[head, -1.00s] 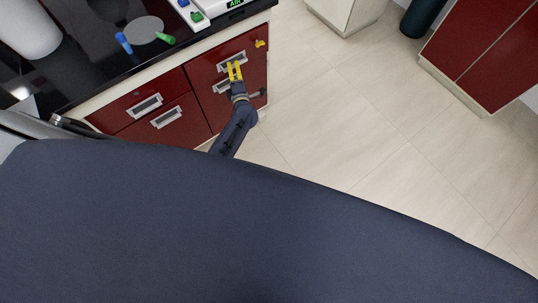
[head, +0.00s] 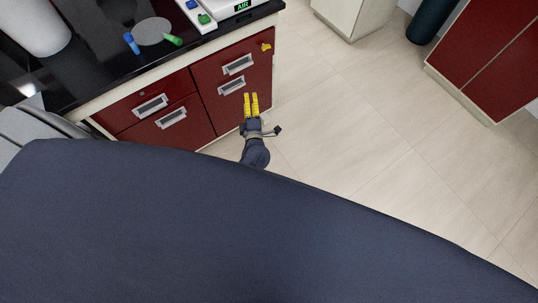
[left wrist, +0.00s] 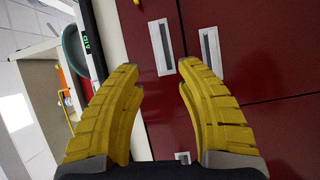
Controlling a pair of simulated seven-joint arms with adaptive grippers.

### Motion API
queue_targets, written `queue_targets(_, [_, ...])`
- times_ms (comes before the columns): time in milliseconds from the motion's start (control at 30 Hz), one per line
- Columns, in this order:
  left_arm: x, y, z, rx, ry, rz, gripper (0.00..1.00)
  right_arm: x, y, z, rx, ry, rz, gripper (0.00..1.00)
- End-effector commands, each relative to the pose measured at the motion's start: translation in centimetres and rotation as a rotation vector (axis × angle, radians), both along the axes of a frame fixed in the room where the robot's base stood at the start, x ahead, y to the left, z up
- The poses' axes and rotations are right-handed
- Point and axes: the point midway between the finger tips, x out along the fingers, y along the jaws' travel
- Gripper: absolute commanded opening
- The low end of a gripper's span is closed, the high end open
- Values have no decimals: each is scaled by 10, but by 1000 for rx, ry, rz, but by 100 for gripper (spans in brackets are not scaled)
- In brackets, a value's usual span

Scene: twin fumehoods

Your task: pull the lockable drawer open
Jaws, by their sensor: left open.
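The red cabinet front has a left pair of drawers and a right section with two handles. The upper left drawer (head: 165,102) carries a small round lock, shows a silver handle (head: 151,104), and looks closed. In the right section, the upper handle (head: 238,65) and lower handle (head: 232,86) are clear of my fingers. My left gripper (head: 250,98) is open and empty, in front of the right section. In the left wrist view, two handles (left wrist: 161,46) (left wrist: 210,52) lie beyond the open yellow fingers. My right gripper is not in view.
A yellow piece (head: 266,47) sits at the right section's upper corner. The black worktop (head: 100,65) above holds a blue item (head: 131,43), a green item (head: 172,40) and a white device. Open floor (head: 350,110) lies to the right.

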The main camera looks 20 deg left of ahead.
Motion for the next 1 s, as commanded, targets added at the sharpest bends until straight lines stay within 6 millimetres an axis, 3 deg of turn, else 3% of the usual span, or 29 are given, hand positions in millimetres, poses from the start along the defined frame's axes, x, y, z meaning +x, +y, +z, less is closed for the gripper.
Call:
queue_targets(433, [2,-49,-57,267,227,-242,36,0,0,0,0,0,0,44])
queue_targets(1000, [-25,-92,-137,519,472,-492,36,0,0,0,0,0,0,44])
